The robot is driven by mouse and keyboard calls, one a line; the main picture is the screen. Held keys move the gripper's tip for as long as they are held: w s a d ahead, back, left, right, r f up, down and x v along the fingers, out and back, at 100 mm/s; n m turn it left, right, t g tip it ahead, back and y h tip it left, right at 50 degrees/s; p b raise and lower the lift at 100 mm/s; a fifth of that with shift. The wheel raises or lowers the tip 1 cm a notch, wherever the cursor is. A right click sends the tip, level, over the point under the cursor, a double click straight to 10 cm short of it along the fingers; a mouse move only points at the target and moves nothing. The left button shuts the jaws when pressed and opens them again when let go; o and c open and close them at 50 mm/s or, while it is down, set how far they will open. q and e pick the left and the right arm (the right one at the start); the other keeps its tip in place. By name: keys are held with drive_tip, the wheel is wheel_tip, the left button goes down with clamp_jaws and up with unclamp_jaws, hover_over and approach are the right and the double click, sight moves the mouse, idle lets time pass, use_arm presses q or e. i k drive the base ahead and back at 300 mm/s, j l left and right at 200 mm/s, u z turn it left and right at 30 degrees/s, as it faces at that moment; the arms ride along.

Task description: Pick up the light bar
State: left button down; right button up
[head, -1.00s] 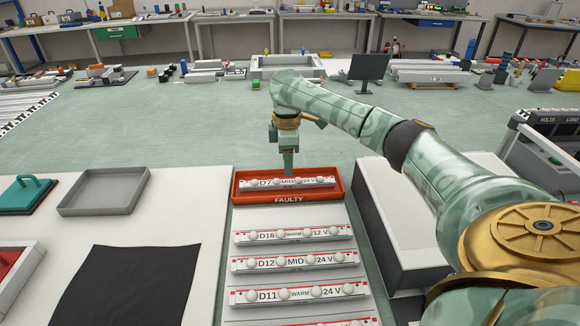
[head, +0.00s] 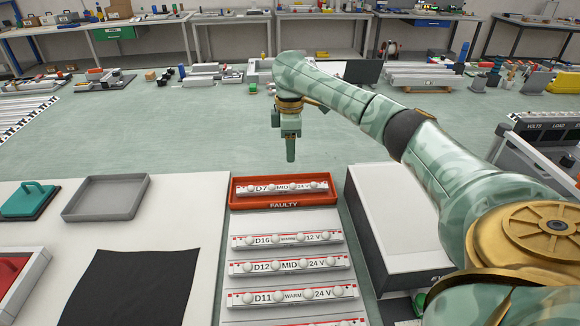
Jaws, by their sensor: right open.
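Several white light bars with round bulbs lie in a column on the bench. The D7 MID 24 V bar (head: 262,189) lies in the red FAULTY tray (head: 283,204). Below it are the D16 WARM 12 V bar (head: 316,238), the D12 MID 24 V bar (head: 253,268) and the D11 WARM 24 V bar (head: 257,298). A further bar (head: 318,323) is cut off at the bottom edge. My right gripper (head: 290,156) is open and empty, pointing down above and apart from the red tray. My left gripper is not in view.
A grey tray (head: 72,212), a black cloth (head: 128,290) and a teal-handled block (head: 30,200) lie on the left of the bench. A large white-topped box (head: 395,210) stands right of the bars.

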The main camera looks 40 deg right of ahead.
sight(289, 266)
drive_tip(key=z, duration=1.25)
